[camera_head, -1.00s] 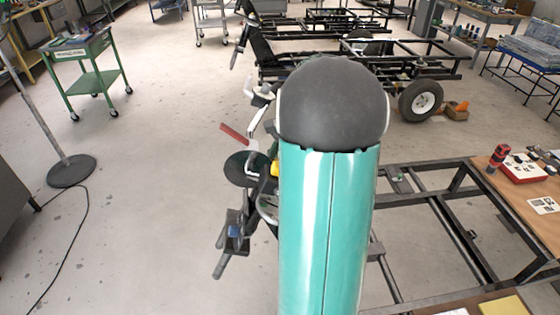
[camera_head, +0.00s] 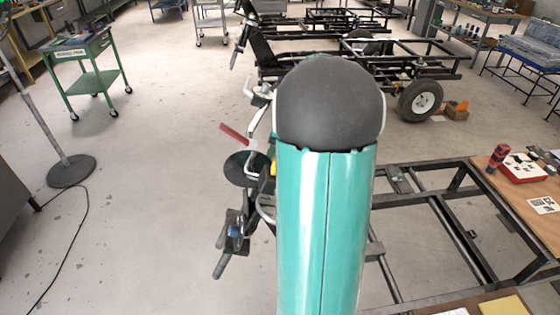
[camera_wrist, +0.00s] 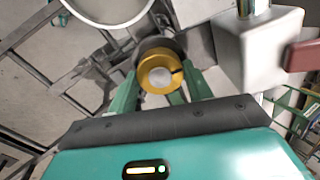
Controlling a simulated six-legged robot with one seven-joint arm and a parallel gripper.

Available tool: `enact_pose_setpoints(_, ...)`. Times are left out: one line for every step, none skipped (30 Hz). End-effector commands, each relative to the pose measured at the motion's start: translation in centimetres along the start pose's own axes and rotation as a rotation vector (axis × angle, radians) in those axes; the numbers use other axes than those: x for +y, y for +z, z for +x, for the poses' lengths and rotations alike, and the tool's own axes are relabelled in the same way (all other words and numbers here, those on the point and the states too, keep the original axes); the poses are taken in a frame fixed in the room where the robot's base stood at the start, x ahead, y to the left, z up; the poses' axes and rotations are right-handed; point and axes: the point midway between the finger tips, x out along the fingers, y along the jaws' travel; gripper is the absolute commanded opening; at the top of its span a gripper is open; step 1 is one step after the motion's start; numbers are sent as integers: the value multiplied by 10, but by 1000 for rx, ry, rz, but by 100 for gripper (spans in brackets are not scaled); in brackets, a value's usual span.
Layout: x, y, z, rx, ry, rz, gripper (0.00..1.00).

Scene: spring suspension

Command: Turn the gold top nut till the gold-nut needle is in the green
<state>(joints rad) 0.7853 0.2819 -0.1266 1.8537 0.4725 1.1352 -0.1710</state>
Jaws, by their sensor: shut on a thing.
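The gold top nut (camera_wrist: 147,78), a gold ring with a pale round centre and a dark notch at its upper right, shows in the middle of the wrist view. A dark collar sits behind it. My gripper (camera_wrist: 161,88) is shut on the gold nut, with one green finger on each side. A round dish or dial with a pale rim (camera_wrist: 110,8) is cut off at the top left of the wrist view. No needle or green zone can be made out. In the head view my arm hides the nut and my gripper.
A grey block (camera_wrist: 255,48) and a red handle (camera_wrist: 302,56) stand close right of the nut. In the head view, the red handle (camera_head: 234,134) and a dark disc (camera_head: 243,168) lie left of my arm. A black frame (camera_head: 440,195) stands right.

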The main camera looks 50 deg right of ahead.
Motion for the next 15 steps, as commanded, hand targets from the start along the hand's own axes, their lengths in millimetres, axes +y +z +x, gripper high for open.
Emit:
enact_pose_setpoints(-1, 1, 0, -2, -1, -11, 27)
enact_pose_setpoints(-1, 1, 0, -2, -1, -16, 27)
enact_pose_setpoints(-1, 1, 0, -2, -1, -23, 27)
enact_pose_setpoints(-1, 1, 0, -2, -1, -27, 27)
enact_pose_setpoints(-1, 1, 0, -2, -1, -30, 27)
enact_pose_setpoints(-1, 1, 0, -2, -1, -33, 27)
enact_pose_setpoints(-1, 1, 0, -3, -1, -34, 27)
enact_pose_setpoints(-1, 1, 0, -3, -1, -34, 27)
enact_pose_setpoints(-1, 1, 0, -3, -1, -35, 27)
enact_pose_setpoints(-1, 1, 0, -3, -1, -35, 27)
enact_pose_setpoints(-1, 1, 0, -3, -1, -35, 27)
enact_pose_setpoints(-1, 1, 0, -3, -1, -35, 27)
enact_pose_setpoints(0, 1, 0, -3, -1, -34, 27)
enact_pose_setpoints(0, 1, 0, -3, -1, -34, 27)
enact_pose_setpoints(0, 1, 0, -3, -1, -34, 27)
